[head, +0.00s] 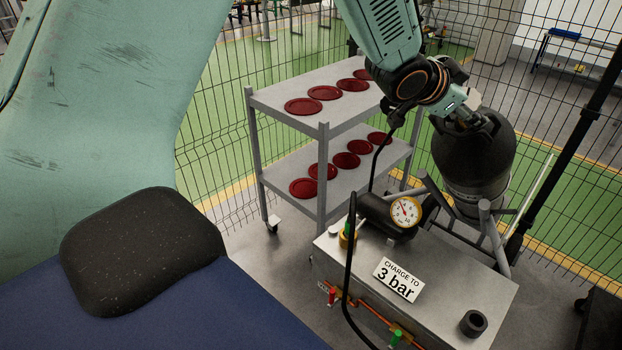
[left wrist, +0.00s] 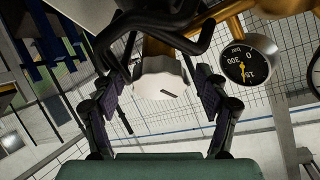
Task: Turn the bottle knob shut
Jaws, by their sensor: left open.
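The dark bottle (head: 474,165) stands upright at the right in the head view, behind a grey metal box. My left gripper (head: 468,118) is at the bottle's top, with the arm reaching down from above. In the left wrist view the pale, scalloped knob (left wrist: 160,84) with a dark mark on its face lies between the two open fingers of my left gripper (left wrist: 162,88). Gaps show between the knob and the fingers. The knob cannot be made out clearly in the head view. My right gripper is not in view.
A bottle gauge (left wrist: 248,58) sits close to the right of the fingers. The box (head: 460,290) carries a "3 bar" sign (head: 398,280) and a dial gauge (head: 405,212). A cart (head: 275,95) with red discs stands left. Wire fencing closes the back.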

